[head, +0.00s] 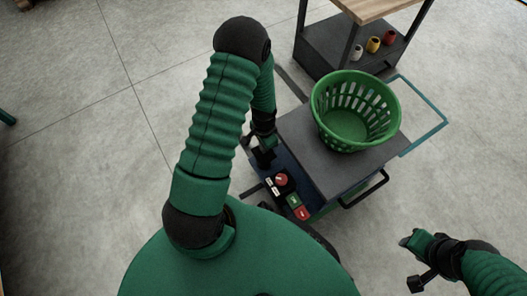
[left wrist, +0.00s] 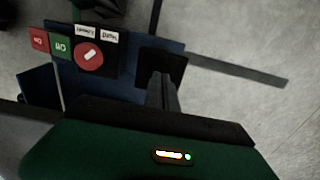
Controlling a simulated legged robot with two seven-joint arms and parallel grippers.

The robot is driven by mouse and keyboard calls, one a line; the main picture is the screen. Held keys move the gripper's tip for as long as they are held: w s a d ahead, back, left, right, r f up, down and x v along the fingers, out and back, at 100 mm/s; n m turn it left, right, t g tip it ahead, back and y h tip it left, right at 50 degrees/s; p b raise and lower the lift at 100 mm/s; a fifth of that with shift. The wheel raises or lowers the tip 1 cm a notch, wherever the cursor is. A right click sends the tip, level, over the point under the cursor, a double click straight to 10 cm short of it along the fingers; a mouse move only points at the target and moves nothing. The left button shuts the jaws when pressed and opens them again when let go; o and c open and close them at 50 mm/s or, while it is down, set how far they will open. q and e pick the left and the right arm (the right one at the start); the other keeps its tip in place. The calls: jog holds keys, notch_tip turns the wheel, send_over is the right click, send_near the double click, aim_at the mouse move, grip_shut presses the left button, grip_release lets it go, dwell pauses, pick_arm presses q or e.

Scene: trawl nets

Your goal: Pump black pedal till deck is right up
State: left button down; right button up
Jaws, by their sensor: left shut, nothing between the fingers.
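The lift cart has a dark grey deck (head: 303,142), which looks level; its height is hard to judge from above. My left gripper (head: 263,157) is down at the cart's near left end, shut and empty. In the left wrist view its closed fingers (left wrist: 163,92) point at a black square plate, apparently the pedal (left wrist: 160,59), and overlap its edge. I cannot tell whether they touch. My right gripper (head: 411,262) is at the lower right, open and empty, away from the cart.
A green basket (head: 356,142) stands on the deck. A control panel with a red knob (head: 282,180), green button (head: 293,201) and red button (head: 302,213) is beside my left gripper. A shelf trolley (head: 324,58) stands behind.

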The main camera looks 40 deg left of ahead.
pick_arm(q)
jog(key=shift+f+b, duration=1.35)
jog(key=shift+f, duration=1.25)
notch_tip(320, 180, up, 5)
jog(key=p, duration=0.4)
jog(key=shift+f+p, duration=0.2)
jog(key=shift+p, duration=0.2)
jog(key=shift+f, duration=0.1)
jog(key=shift+f+b, duration=1.45)
jog(key=shift+f, duration=0.85)
notch_tip(320, 180, up, 5)
jog(key=p, duration=0.5)
jog(key=shift+f, duration=0.35)
